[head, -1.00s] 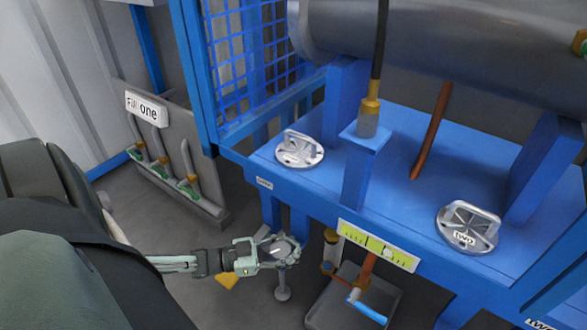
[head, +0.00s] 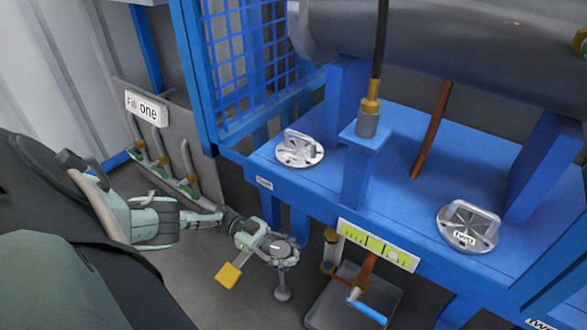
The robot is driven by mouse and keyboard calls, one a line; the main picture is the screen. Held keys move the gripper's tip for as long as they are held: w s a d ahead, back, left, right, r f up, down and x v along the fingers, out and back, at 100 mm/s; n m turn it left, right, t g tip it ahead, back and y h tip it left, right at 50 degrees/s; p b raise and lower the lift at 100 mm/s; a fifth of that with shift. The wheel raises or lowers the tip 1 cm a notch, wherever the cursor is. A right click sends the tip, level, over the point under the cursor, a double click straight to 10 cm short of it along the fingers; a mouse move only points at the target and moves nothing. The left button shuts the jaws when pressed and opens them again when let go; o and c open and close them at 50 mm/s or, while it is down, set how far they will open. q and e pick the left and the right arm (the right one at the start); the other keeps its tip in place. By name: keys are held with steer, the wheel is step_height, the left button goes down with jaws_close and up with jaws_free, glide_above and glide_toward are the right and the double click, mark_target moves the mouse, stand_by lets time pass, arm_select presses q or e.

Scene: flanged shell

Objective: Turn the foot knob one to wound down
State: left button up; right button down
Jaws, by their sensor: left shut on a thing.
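The foot knob (head: 277,247) is a dark round disc with a pale mark on top. It sits on a grey foot (head: 283,292) that stands on the floor below the left end of the blue frame. My left gripper (head: 276,248) comes in from the left and is shut on the knob, with a finger on either side of its rim. My right gripper is not in view.
The blue frame (head: 305,200) stands above and right of the knob, with silver discs marked with labels on top. A green-yellow level gauge (head: 378,245) and a grey box with a blue-handled lever (head: 366,306) are to the right. Green-handled valves (head: 188,190) stand at the back left.

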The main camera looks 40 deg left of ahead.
arm_select(q)
steer(key=shift+s+d+m+g, duration=0.15)
steer(key=shift+m+g, duration=0.25)
steer(key=shift+g, duration=0.3)
steer(key=o, duration=1.4)
steer(key=shift+r, duration=0.1)
step_height(320, 180, up, 10)
